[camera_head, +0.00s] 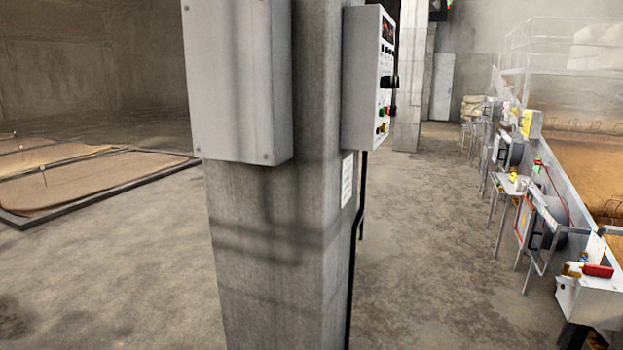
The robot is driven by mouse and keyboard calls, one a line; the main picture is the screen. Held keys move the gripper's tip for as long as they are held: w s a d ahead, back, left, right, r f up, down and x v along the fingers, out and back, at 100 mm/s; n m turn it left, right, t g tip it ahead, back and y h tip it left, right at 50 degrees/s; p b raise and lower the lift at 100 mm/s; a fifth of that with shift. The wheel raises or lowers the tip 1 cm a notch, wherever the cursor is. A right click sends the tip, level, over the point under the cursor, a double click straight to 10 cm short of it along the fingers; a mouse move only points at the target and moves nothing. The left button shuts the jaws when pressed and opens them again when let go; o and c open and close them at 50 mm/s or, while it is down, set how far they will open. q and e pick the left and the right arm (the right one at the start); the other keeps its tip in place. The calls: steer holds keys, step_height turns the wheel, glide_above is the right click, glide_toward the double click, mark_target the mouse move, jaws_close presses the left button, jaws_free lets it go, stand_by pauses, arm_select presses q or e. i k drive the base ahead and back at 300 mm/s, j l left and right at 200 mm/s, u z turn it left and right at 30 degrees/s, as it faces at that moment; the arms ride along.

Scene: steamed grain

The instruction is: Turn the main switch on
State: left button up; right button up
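A light grey control box (368,80) is fixed to the right face of a concrete pillar. Its front panel faces right and shows at a steep angle. A dark display is at its top, a black knob (389,82) stands out at mid-height, and small green, red and yellow buttons sit near the bottom. I cannot tell which control is the main switch or how it is set. Neither of my grippers is in view.
The concrete pillar (270,240) stands close in front, with a plain grey box (238,80) on its near face. Framed beds (95,175) lie on the floor at left. A row of machines and stands (545,215) lines the right. Bare floor (430,240) lies between pillar and machines.

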mark_target(591, 270)
steer(key=l+u, duration=0.2)
steer(key=l, duration=0.35)
steer(key=l+u, duration=0.15)
steer(key=l, duration=0.4)
steer(key=k+l+u, duration=0.2)
steer(key=l, duration=0.35)
steer(key=l+u, duration=0.15)
steer(key=l, duration=0.4)
steer(key=k+l, duration=0.1)
steer(key=l, duration=0.4)
steer(key=k+l, duration=0.1)
steer(key=l, duration=0.35)
